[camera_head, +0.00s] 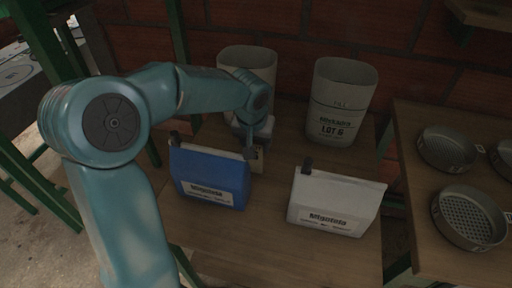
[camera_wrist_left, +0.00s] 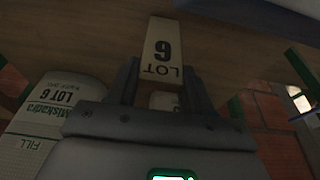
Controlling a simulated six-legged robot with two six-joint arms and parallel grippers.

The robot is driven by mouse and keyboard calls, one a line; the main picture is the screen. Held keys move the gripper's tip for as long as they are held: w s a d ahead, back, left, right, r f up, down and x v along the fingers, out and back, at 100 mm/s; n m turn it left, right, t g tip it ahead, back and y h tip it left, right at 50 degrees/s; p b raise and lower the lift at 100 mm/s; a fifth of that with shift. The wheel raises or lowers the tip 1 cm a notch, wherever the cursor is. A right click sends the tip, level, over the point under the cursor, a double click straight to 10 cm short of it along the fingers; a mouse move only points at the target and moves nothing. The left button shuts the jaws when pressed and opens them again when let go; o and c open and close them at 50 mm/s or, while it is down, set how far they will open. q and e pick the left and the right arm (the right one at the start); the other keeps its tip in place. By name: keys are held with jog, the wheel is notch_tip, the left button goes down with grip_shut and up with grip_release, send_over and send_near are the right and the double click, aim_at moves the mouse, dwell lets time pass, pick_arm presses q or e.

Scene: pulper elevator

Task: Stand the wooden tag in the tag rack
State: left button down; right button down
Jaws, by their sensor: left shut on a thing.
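The wooden tag (camera_wrist_left: 163,50) shows in the left wrist view, pale with dark "LOT 6" print, upside down in the picture. My left gripper (camera_wrist_left: 162,85) is shut on it, one dark finger on each side. In the head view my left gripper (camera_head: 249,152) points down just behind the blue box, low over the wooden table. A small pale piece (camera_head: 259,160) beside its fingertips looks like the tag, partly hidden by the blue box. I cannot pick out the tag rack in either view. My right gripper is not in view.
The blue box (camera_head: 212,178) and a white box (camera_head: 335,203) stand on the table (camera_head: 262,228). Behind them are a "LOT 6" bin (camera_head: 340,105) and another pale bin (camera_head: 247,62). Round sieves (camera_head: 468,218) sit on a right-hand table. Bare tabletop lies between the boxes.

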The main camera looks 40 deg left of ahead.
pick_arm(q)
notch_tip(320, 180, up, 20)
jog(key=p, duration=0.4)
jog(key=shift+p, duration=0.3)
